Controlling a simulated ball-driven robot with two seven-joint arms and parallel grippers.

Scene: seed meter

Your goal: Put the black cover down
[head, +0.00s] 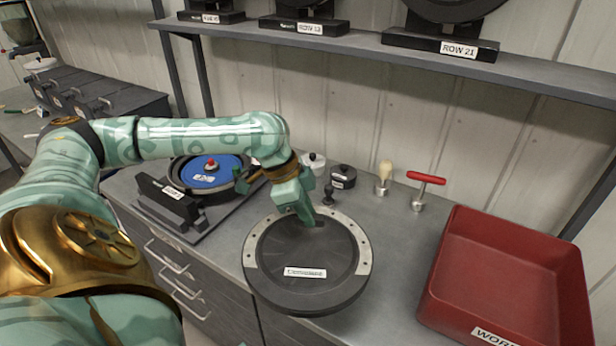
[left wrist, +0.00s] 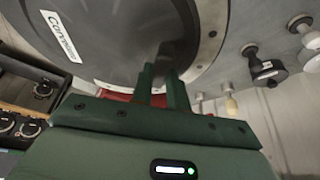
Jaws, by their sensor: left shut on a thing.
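The black cover (head: 307,254) is a round dark disc with a pale metal band around part of its rim and a white label. It lies roughly flat at the front middle of the counter. I cannot tell whether it touches the counter. My left gripper (head: 312,222) is over its far part, with its fingers shut on the cover's raised grip. In the left wrist view, the fingers (left wrist: 163,75) meet the cover (left wrist: 115,40) at a dark grip near the rim. My right gripper is out of view.
A red bin (head: 510,270) stands at the right of the counter (head: 395,235). Left is a black seed meter housing (head: 180,195) with a blue disc (head: 212,172). Behind the cover stand small knobs, a dark pot (head: 343,176) and a red T-handle (head: 426,180). A shelf (head: 400,72) runs above.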

